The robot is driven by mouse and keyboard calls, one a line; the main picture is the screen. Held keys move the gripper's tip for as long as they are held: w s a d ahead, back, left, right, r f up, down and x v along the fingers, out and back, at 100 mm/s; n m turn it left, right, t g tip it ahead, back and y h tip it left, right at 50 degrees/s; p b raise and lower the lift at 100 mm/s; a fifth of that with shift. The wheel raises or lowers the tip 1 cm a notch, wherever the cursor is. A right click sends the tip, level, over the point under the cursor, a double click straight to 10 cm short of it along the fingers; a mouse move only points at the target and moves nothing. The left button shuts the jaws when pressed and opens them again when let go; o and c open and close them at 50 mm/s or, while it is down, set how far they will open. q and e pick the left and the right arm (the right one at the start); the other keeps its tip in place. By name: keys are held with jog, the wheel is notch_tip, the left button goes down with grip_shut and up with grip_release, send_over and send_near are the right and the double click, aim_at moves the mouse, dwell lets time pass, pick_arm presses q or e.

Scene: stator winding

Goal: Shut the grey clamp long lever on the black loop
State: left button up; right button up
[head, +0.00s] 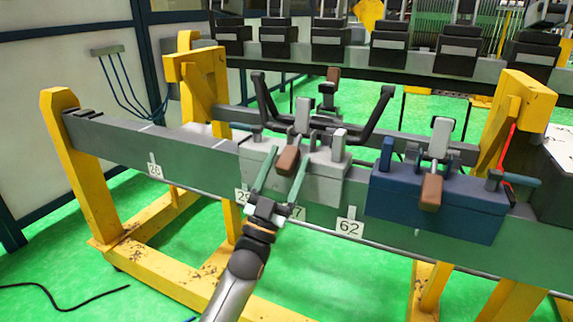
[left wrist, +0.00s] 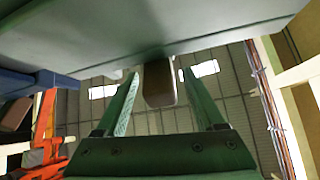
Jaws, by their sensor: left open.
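The grey clamp (head: 318,184) sits on the long green-grey beam. Its lever has a brown grip (head: 288,160), which hangs forward over the clamp's front. The black loop (head: 377,115) rises behind and above the grey clamp as two bent arms; where it meets the clamp is partly hidden. My left gripper (head: 289,164) is open, with its two green fingers pointing up at the lever on either side of the brown grip. In the left wrist view the grip (left wrist: 158,84) shows between the fingertips, with gaps on both sides. My right gripper is not in view.
A blue clamp (head: 435,208) with its own brown-gripped lever (head: 431,192) sits on the beam (head: 190,151) to the right. Yellow stands (head: 82,170) hold the beam's ends. The green floor in front is mostly free.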

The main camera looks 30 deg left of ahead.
pick_arm(q)
grip_shut()
dwell(0.6)
dwell(0.8)
